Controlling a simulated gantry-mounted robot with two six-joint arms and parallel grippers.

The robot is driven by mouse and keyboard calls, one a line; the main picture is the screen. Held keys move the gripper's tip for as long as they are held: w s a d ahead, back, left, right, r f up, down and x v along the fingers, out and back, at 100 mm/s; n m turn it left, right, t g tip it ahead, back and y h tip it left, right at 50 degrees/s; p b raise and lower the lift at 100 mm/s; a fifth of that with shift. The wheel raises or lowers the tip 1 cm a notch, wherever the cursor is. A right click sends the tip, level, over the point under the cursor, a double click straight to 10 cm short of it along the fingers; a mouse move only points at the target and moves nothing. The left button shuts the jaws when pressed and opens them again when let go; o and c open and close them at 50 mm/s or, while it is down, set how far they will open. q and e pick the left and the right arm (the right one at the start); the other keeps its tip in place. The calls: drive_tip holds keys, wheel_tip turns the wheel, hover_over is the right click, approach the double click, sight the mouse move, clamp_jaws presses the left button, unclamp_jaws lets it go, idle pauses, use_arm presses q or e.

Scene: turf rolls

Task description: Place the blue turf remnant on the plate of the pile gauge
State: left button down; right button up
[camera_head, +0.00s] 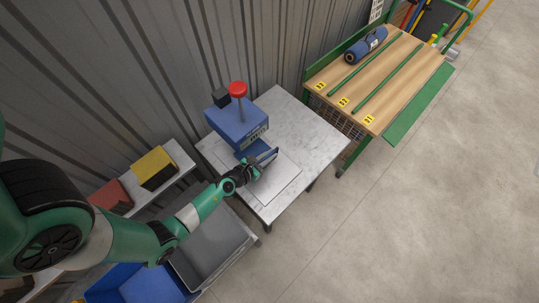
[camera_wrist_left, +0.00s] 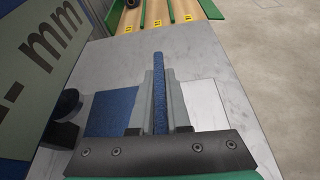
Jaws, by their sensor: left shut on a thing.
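The blue turf remnant (camera_wrist_left: 160,92) is a thin blue slab. In the left wrist view it stands on edge between the two fingers of my left gripper (camera_wrist_left: 160,115), which is shut on it. The pile gauge (camera_head: 238,124) is a blue box with a red knob on a grey table. Its pale plate (camera_head: 275,186) lies in front of it and also shows in the wrist view (camera_wrist_left: 203,101). In the head view my left gripper (camera_head: 262,162) is over the plate, close to the gauge. A flat blue patch (camera_wrist_left: 110,113) lies left of the fingers. I cannot tell whether the remnant touches the plate.
A wooden bench (camera_head: 380,75) with a blue roll (camera_head: 365,45) and green rails stands at the back right. A yellow block (camera_head: 154,167) and a red block (camera_head: 112,197) sit on a shelf at left. A grey tray (camera_head: 212,246) is below. Open floor lies right.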

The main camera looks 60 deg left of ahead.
use_arm(q)
wheel_tip(320, 180, down, 4)
drive_tip(key=b, duration=0.4)
drive_tip(key=shift+s+r, duration=0.1)
drive_tip(key=shift+r, duration=0.15)
drive_tip(key=shift+f, duration=0.2)
drive_tip(key=c, duration=0.9)
unclamp_jaws()
drive_tip(key=shift+r, duration=0.1)
